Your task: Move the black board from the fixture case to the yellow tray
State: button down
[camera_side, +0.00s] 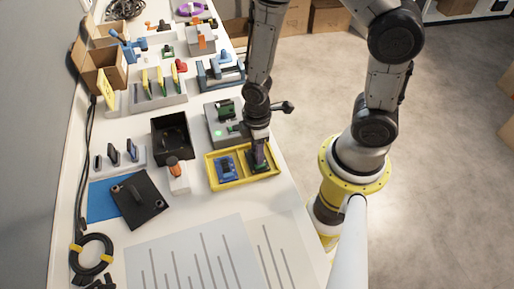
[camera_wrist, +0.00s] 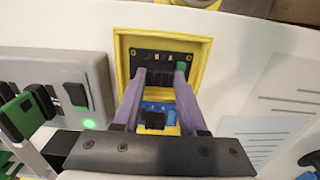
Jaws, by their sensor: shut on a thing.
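The black board (camera_wrist: 160,62), with a green part at one end, is between the purple fingers of my gripper (camera_wrist: 161,74) in the wrist view. My gripper is shut on it. The board is within the outline of the yellow tray (camera_wrist: 122,48); I cannot tell if it touches the tray floor. In the side view my gripper (camera_side: 262,168) is down over the right part of the yellow tray (camera_side: 231,184) and hides most of the board. The grey fixture case (camera_side: 219,136), with a green light, stands behind the tray; it also shows in the wrist view (camera_wrist: 75,68).
A blue board (camera_side: 226,168) lies in the tray's left part. A black open box (camera_side: 170,138) and a white block with an orange top (camera_side: 176,172) stand left of the tray. Striped sheets (camera_side: 190,258) lie flat in front.

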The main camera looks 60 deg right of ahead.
jog(key=shift+f, duration=0.25)
jog(key=shift+c, duration=1.9)
grip_release()
jog(key=shift+r, duration=0.1)
notch_tip(320, 180, up, 14)
